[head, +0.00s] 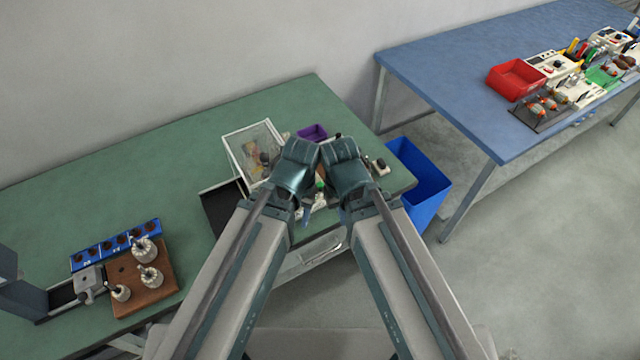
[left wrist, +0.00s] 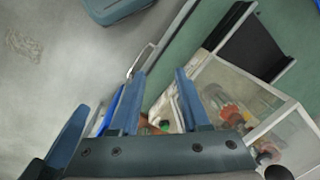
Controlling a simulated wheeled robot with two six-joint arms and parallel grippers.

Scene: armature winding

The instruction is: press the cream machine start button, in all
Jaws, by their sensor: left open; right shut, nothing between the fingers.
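A cream machine part (head: 318,203) with a green spot shows on the green table between my two wrists in the head view. Most of it is hidden by my arms, and its start button cannot be made out clearly. My left gripper (head: 304,211) is over this spot, with a blue finger pointing down. In the left wrist view its two blue fingers (left wrist: 159,75) are spread with nothing between them. A cream surface with green and orange bits (left wrist: 167,112) lies beyond them. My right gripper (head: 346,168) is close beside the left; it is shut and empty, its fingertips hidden.
A clear-sided box (head: 237,150) and a purple bin (head: 313,131) stand behind my grippers. A blue bin (head: 427,178) stands beyond the table's right end. A wooden board (head: 126,305) with wound armatures is at left. A blue table (head: 450,80) holds a red bin (head: 515,80).

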